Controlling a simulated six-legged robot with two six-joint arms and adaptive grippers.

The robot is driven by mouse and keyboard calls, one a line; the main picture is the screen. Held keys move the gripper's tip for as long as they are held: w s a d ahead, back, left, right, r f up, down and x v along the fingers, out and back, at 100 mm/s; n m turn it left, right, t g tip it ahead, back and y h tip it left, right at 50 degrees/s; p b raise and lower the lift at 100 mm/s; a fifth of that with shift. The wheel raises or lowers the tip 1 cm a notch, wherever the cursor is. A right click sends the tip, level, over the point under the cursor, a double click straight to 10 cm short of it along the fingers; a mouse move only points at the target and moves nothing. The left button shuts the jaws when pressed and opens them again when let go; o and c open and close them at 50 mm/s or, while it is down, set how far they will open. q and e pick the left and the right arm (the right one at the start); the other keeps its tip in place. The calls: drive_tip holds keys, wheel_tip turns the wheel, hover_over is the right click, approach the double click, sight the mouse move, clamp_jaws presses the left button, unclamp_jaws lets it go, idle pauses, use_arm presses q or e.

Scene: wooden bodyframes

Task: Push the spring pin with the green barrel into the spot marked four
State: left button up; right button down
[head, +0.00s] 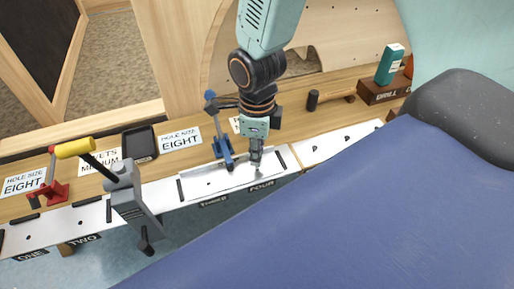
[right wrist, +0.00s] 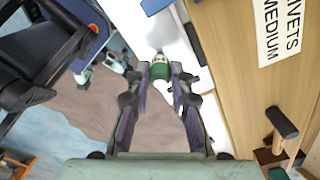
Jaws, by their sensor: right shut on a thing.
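The spring pin with the green barrel (right wrist: 160,72) is between the fingers of my right gripper (right wrist: 160,85) in the right wrist view, its pale end pointing away from the wrist. My right gripper (head: 256,158) comes down from the top in the head view and is shut on the pin, over the white strip just above the label FOUR (head: 262,187). The pin is mostly hidden there, and I cannot tell whether its tip touches the strip. My left gripper does not show.
A blue clamp (head: 222,140) stands just left of my right gripper. A grey tool with a yellow handle (head: 128,195) stands further left, and a red clamp (head: 53,185) beyond it. A hammer (head: 325,98) and a wooden block (head: 385,90) lie behind. A large blue surface (head: 340,215) fills the lower right.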

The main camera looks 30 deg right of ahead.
drive_tip(key=shift+f+b, duration=0.85)
drive_tip(key=shift+f, duration=0.45)
drive_tip(key=c, duration=1.1)
unclamp_jaws()
wheel_tip(320, 180, up, 12)
idle(0.4)
